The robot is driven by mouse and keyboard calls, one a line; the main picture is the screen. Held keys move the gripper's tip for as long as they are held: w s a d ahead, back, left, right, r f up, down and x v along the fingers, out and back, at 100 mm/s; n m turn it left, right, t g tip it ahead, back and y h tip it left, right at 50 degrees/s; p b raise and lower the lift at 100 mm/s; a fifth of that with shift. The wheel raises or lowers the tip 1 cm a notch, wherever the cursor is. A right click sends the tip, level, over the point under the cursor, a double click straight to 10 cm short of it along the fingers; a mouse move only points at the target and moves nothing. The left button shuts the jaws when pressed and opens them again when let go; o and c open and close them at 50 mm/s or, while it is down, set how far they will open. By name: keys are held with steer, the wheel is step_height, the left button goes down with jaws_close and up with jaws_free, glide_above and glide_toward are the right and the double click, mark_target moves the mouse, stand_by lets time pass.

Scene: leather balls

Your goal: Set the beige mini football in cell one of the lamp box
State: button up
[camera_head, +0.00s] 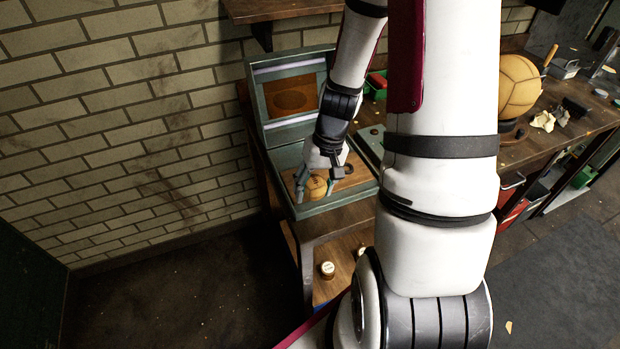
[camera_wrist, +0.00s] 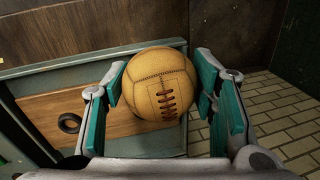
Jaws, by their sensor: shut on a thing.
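The beige mini football (camera_head: 317,187), a tan laced ball, is between the fingers of my gripper (camera_head: 316,184). In the wrist view the ball (camera_wrist: 158,84) sits between the two teal finger pads (camera_wrist: 160,90), laces facing the camera. The lamp box (camera_head: 345,203) is a grey-green case on the bench, its lid (camera_head: 262,105) standing open at the back. The ball is over the left part of the box's wooden insert; I cannot tell whether it touches it. A dark ring (camera_wrist: 69,123) shows on the insert beside the ball. The cell under the ball is hidden.
A brick wall (camera_head: 130,110) runs along the left. A larger tan ball (camera_head: 519,85) stands on the bench at the right, near scraps and tools. A small jar (camera_head: 327,269) is on the lower shelf. A wooden shelf (camera_head: 280,10) hangs above the lid.

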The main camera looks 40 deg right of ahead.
steer(key=s+d+m+p, duration=0.1)
steer(key=s, duration=0.6)
steer(key=w+d, duration=0.1)
steer(key=w, duration=0.4)
steer(key=w+d, duration=0.1)
steer(key=w, duration=0.4)
steer(key=w+d+f, duration=0.1)
steer(key=w, duration=0.4)
steer(key=shift+w+d, duration=0.15)
steer(key=shift+d, duration=0.15)
steer(key=shift+w, duration=0.15)
steer(key=shift+f+p, duration=0.5)
steer(key=shift+f, duration=1.25)
steer(key=o, duration=1.2)
steer(key=shift+f, duration=0.1)
